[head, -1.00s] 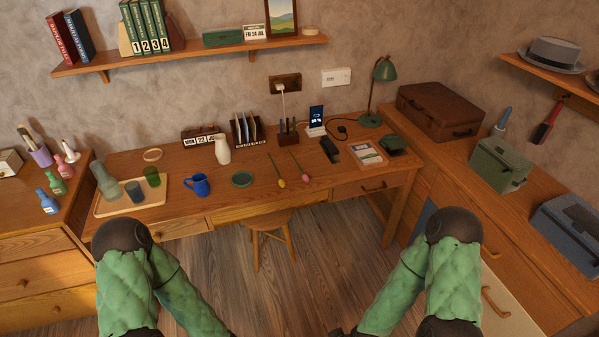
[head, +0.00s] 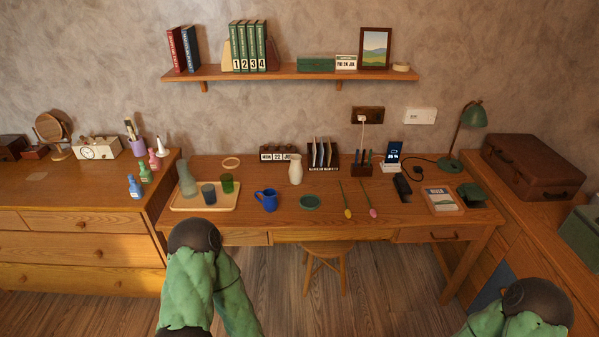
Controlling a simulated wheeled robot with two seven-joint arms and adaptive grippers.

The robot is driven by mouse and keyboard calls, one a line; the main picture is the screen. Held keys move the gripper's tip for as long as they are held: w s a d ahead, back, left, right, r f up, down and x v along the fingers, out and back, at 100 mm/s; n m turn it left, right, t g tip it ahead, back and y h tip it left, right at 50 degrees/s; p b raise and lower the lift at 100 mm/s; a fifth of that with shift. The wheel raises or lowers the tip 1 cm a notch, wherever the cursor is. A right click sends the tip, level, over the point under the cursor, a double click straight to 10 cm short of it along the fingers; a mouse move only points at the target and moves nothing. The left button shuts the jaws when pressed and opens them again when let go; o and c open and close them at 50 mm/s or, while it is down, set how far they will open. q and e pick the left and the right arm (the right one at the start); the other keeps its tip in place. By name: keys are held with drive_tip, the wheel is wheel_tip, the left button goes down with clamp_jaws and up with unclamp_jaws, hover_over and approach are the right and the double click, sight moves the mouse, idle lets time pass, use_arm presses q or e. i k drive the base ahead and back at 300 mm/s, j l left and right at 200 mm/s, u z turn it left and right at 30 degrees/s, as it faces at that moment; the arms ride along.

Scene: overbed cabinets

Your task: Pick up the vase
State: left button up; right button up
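A cream-white vase (head: 296,169) stands upright on the wooden desk (head: 330,218), towards the back, left of the desk's middle. Two tulips (head: 346,205) lie loose on the desk to its right. In the head view only the upper parts of my two green-sleeved arms show, at the bottom left and bottom right. Both grippers are outside the picture. Nothing touches the vase.
A tray (head: 180,205) with a carafe and glasses stands to the left. A letter rack (head: 323,154) is close behind right. A stool (head: 328,262) stands under the desk.

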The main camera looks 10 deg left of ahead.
sight(296, 171)
drive_tip(key=u, duration=0.85)
drive_tip(key=i+l+u, duration=0.2)
drive_tip(key=u, duration=0.2)
drive_tip(key=i+l+u, duration=0.1)
drive_tip(key=l+u, duration=0.3)
drive_tip(key=i+l+u, duration=0.1)
drive_tip(key=l+u, duration=0.55)
drive_tip(key=u, duration=0.15)
drive_tip(key=i, duration=0.05)
